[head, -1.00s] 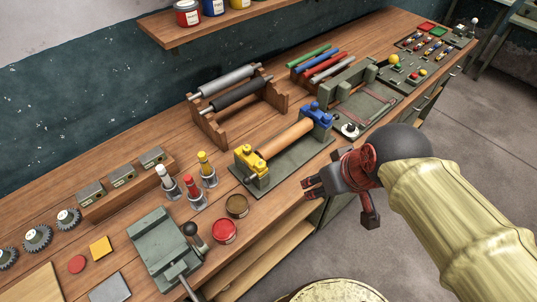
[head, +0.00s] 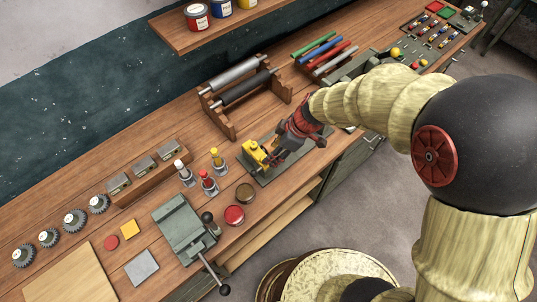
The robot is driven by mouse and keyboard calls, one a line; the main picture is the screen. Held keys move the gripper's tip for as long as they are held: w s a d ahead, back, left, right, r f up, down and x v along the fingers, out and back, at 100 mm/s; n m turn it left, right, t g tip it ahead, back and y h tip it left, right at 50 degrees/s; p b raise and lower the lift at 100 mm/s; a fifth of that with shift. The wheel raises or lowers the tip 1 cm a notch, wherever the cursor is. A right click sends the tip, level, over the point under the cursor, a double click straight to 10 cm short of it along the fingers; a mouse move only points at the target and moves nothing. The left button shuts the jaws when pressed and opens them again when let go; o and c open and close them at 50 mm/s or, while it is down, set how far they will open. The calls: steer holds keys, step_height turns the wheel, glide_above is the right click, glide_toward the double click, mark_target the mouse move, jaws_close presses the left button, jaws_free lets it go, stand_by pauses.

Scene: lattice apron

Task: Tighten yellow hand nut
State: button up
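The yellow end piece with its yellow hand nut (head: 254,152) sits at the near left end of the roller fixture on a green-grey base plate (head: 266,181). My gripper (head: 270,158) is right at the yellow end piece, just to its right, with its dark fingers pointing down at it. The fingers overlap the yellow part in this view, and I cannot tell whether they touch or grasp the nut. My wrist and arm hide the orange-brown roller and the blue end piece.
A rack with grey and black rollers (head: 242,88) stands behind the fixture. A shelf with paint cans (head: 221,8) hangs above.

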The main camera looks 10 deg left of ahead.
steer(key=x, duration=0.5)
steer(key=c, duration=0.3)
steer(key=c, duration=0.8)
jaws_close()
